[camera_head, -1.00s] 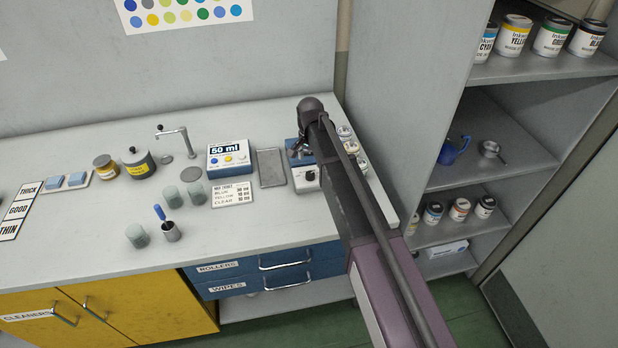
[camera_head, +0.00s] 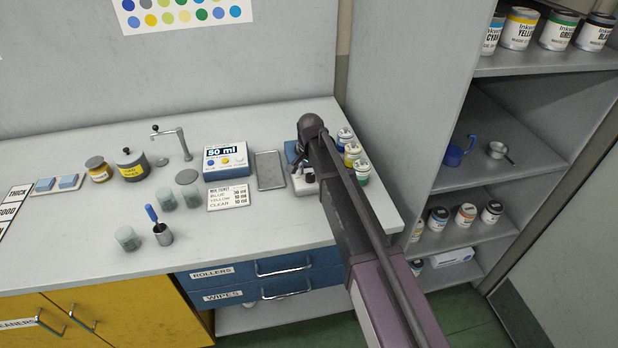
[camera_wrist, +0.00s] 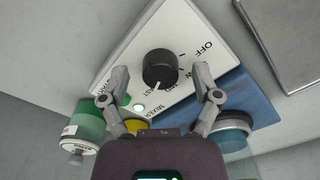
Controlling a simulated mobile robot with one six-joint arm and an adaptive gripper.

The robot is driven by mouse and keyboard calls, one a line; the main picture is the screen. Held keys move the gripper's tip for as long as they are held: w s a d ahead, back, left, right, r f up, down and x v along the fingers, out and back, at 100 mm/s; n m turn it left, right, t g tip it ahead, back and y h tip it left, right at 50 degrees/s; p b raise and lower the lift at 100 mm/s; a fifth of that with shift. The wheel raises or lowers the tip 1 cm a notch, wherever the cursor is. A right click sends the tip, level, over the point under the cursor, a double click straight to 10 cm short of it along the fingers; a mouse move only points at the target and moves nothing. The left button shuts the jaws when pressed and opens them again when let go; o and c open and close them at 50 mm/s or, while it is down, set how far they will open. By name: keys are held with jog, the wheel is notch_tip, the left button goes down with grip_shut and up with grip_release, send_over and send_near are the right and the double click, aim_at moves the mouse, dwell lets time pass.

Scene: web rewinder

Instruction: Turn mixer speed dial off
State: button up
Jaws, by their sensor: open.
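The mixer speed dial (camera_wrist: 159,69) is a round black knob on a white sloped panel (camera_wrist: 118,70) lettered OFF, FAST and MIXER, with other words partly covered. Its white pointer line is turned toward the lower left, on the FAST side and away from OFF. In the head view the mixer's white front (camera_head: 303,186) shows only partly. My arm hides the dial there.
Ink jars, one with a green band (camera_wrist: 90,125), stand close to the mixer. A grey tray (camera_head: 270,170) and a 50 ml dispenser (camera_head: 226,161) sit to its left. A tall cabinet wall (camera_head: 405,90) rises close on the right.

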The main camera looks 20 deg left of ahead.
jog(key=shift+c, duration=0.2)
grip_shut()
jog(key=shift+a, duration=0.1)
